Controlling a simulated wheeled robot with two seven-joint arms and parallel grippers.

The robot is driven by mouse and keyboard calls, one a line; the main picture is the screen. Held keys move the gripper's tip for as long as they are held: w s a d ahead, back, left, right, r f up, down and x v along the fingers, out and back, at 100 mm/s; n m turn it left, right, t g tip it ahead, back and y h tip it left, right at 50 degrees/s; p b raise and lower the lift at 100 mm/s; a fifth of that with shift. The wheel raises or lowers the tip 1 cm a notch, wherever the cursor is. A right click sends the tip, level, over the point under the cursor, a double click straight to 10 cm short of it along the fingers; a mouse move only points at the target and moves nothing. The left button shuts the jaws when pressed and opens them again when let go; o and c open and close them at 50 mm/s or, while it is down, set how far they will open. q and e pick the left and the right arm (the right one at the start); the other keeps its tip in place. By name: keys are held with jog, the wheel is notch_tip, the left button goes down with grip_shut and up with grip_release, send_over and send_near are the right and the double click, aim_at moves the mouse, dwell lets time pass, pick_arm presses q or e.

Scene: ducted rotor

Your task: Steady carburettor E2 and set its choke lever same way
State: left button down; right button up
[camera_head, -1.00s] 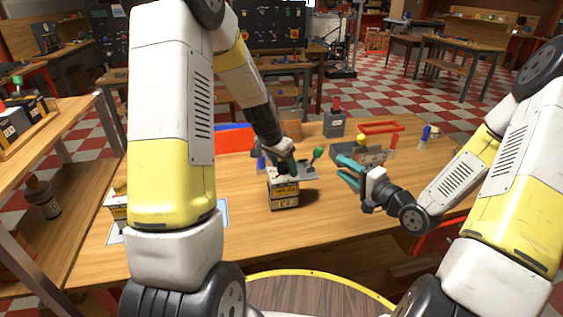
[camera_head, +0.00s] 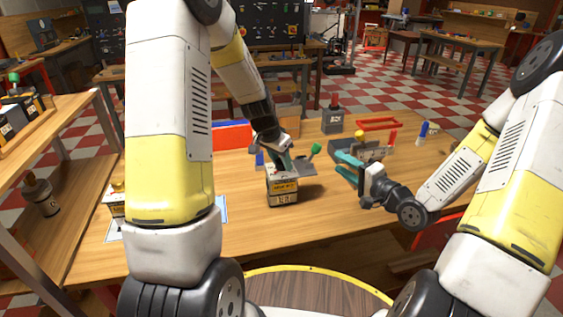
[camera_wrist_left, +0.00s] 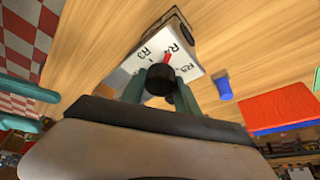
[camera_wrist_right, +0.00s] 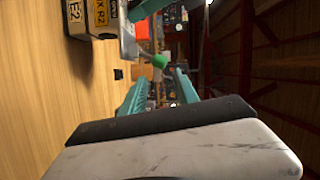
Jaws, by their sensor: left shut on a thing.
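A box-shaped unit marked E2 (camera_head: 283,197), with a yellow label, stands upright on the wooden bench. Its white top plate (camera_wrist_left: 140,56) carries several R marks around a black knob (camera_wrist_left: 159,82) with a red pointer (camera_wrist_left: 166,58). My left gripper (camera_head: 281,173) is shut on this knob from above. The fingers show at both sides of it in the left wrist view (camera_wrist_left: 160,95). The unit's labels also show in the right wrist view (camera_wrist_right: 78,14). A green ball on a stem (camera_wrist_right: 158,61) stands close by. My right gripper (camera_head: 344,166) is open and empty, to the right of the unit.
Behind are a red bin (camera_head: 232,135), a dark grey can (camera_head: 332,120) and a red frame (camera_head: 378,124). A grey fixture (camera_head: 368,148) stands just behind my right gripper. A blue piece (camera_wrist_left: 223,88) lies near the unit.

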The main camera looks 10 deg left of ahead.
jog(key=shift+o, duration=0.2)
dwell(0.3)
jog(key=shift+o, duration=1.1)
jog(key=n+g+y, duration=0.5)
jog(key=n+g, duration=0.2)
jog(key=n, duration=1.1)
send_near(317, 149)
jog(key=w+a, duration=0.1)
jog(key=w, duration=0.1)
jog(key=x, duration=1.1)
jog(key=shift+a+f, duration=0.3)
jog(key=shift+a, duration=0.1)
grip_shut()
